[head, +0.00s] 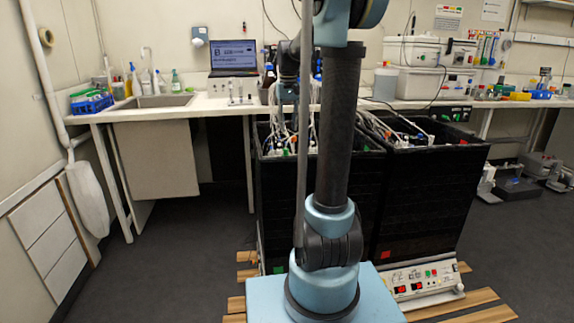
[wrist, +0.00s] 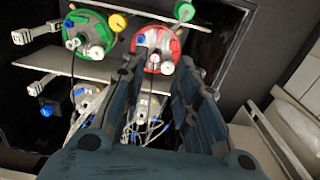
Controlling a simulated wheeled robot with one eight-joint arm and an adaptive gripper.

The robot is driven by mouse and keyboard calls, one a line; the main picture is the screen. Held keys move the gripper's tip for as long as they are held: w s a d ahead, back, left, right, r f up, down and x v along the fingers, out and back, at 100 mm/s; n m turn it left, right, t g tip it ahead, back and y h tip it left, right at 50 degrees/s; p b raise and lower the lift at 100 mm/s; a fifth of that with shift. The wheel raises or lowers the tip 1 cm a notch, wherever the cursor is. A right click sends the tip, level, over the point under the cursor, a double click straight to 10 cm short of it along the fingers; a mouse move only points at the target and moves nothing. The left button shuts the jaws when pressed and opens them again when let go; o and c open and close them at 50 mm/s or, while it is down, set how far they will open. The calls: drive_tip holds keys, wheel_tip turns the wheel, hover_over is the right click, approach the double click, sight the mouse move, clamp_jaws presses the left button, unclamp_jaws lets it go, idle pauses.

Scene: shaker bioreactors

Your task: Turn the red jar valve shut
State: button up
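In the wrist view, a jar lid with a red rim (wrist: 176,44) sits at the top centre, with white caps and fittings on it. A round green knob (wrist: 184,11) on a stem stands at its upper right edge; it looks like this jar's valve. My gripper (wrist: 159,66) is open, its two dark fingers apart and pointing toward the red-rimmed lid, with nothing clearly held between them. Whether a finger touches the lid cannot be told. In the head view my arm hides the gripper and much of the jars' area.
A green-rimmed jar (wrist: 90,34) with a yellow knob (wrist: 117,22) is left of the red one. Lower jars carry white tubes (wrist: 135,125). Two black boxes (head: 430,200) stand before a bench (head: 220,104). A control unit (head: 420,282) sits on the floor pallet.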

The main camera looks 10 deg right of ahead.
drive_tip(key=f, duration=1.7)
drive_tip(key=shift+w+f, duration=0.2)
drive_tip(key=shift+w, duration=0.15)
clamp_jaws()
